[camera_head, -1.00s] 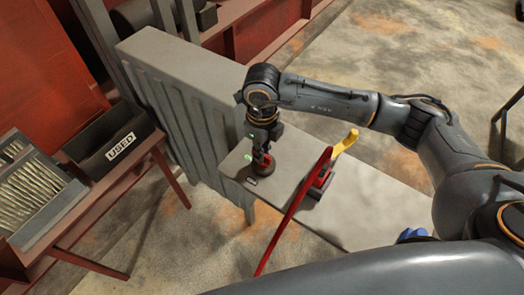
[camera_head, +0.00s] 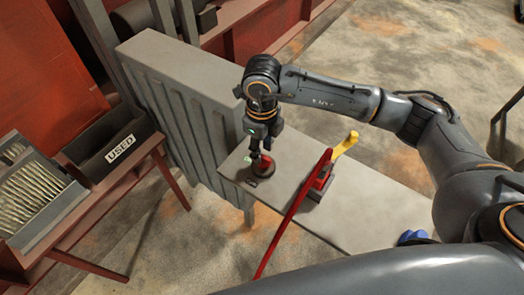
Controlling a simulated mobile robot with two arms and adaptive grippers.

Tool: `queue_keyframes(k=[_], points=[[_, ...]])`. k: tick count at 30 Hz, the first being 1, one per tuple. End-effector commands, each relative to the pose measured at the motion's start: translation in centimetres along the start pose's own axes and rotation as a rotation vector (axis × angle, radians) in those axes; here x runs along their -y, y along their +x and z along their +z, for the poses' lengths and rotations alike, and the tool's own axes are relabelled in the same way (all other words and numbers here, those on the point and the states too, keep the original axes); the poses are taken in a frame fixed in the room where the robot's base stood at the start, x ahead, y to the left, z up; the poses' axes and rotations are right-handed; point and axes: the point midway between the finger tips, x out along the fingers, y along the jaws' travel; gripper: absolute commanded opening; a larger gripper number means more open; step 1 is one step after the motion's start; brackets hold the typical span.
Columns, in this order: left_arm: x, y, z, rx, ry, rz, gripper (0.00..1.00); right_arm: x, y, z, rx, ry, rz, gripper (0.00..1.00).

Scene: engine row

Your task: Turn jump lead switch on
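A small red knob on a round dark base (camera_head: 266,168) sits near the left end of the grey shelf (camera_head: 370,195); it looks like the switch. My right gripper (camera_head: 262,150) points down directly over the red knob, its tips at or very close to it. The fingers are small and partly merged with the knob, so I cannot tell whether they are shut on it. A long red bar or lead (camera_head: 292,215) slants up to a red and dark mount with a yellow handle (camera_head: 345,144), right of the knob. My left gripper is not in view.
A grey ribbed panel (camera_head: 190,115) stands behind and left of the shelf. At left, a red stand holds a dark bin marked USED (camera_head: 118,150) and a tray of metal rods (camera_head: 45,215). A blue object (camera_head: 412,237) lies at the shelf's front right.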

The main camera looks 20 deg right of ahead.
Motion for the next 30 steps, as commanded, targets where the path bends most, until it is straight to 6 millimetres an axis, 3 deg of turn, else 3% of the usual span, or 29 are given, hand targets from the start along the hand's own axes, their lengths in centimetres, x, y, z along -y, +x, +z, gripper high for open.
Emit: queue_keyframes(k=[6,13,18,30], points=[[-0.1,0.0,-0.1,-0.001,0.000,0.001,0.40,0.1,-5.0,0.1,0.005,0.000,-0.003,0.34],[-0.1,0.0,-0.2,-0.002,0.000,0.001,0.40,0.1,-8.7,0.1,0.003,0.001,-0.001,0.34],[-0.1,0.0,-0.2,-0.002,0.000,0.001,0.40,0.1,-9.7,0.0,0.001,0.001,-0.001,0.34],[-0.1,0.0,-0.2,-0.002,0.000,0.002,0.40,0.0,-9.8,0.0,0.001,0.001,-0.001,0.34]])
